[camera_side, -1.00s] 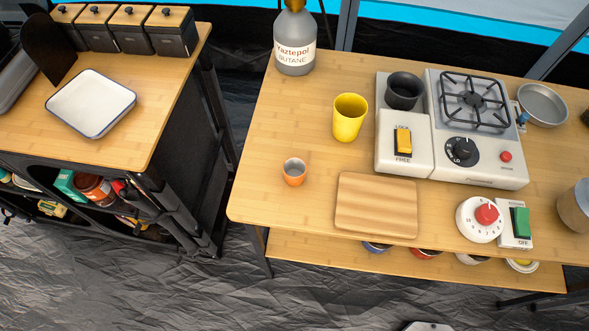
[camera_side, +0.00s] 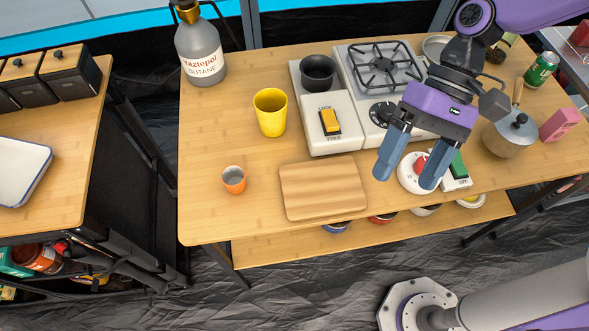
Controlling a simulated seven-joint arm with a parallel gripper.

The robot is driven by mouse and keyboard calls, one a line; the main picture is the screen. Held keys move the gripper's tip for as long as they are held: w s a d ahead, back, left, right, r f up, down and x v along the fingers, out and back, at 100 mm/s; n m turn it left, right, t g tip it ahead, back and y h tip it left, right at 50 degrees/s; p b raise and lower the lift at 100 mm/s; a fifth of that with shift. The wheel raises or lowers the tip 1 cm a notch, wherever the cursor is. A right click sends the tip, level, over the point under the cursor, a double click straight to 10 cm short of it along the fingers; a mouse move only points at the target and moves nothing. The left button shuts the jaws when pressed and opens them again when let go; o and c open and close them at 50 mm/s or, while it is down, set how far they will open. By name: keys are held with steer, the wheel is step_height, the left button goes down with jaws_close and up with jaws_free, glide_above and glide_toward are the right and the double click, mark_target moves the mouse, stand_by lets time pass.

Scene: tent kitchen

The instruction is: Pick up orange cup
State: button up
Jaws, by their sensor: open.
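A small orange cup (camera_side: 233,180) with a grey inside stands upright on the wooden table (camera_side: 213,142), near its front left. My gripper (camera_side: 403,182) has two blue fingers, spread apart with nothing between them. It hangs above the table to the right of the cutting board, in front of the stove and over the white timer. It is well to the right of the orange cup and apart from it.
A wooden cutting board (camera_side: 323,188) lies between cup and gripper. A taller yellow cup (camera_side: 271,112) stands behind the orange cup. Table around the orange cup is clear.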

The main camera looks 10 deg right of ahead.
steer(key=w+a+f+m+y, duration=0.2)
steer(key=w+a+m, duration=0.15)
steer(key=a, duration=0.35)
steer(key=w+a+f+m+y, duration=0.2)
steer(key=w+a+f+m, duration=0.15)
steer(key=a, duration=0.35)
steer(key=m+t+y, duration=0.4)
steer(key=m, duration=0.5)
glide_above(234, 178)
steer(key=d, duration=0.5)
step_height(234, 178, down, 7)
steer(key=f, duration=0.4)
steer(key=s+f, duration=0.1)
steer(key=f, duration=0.1)
steer(key=shift+f, duration=0.15)
steer(key=shift+x, duration=2.55)
steer(key=c, duration=1)
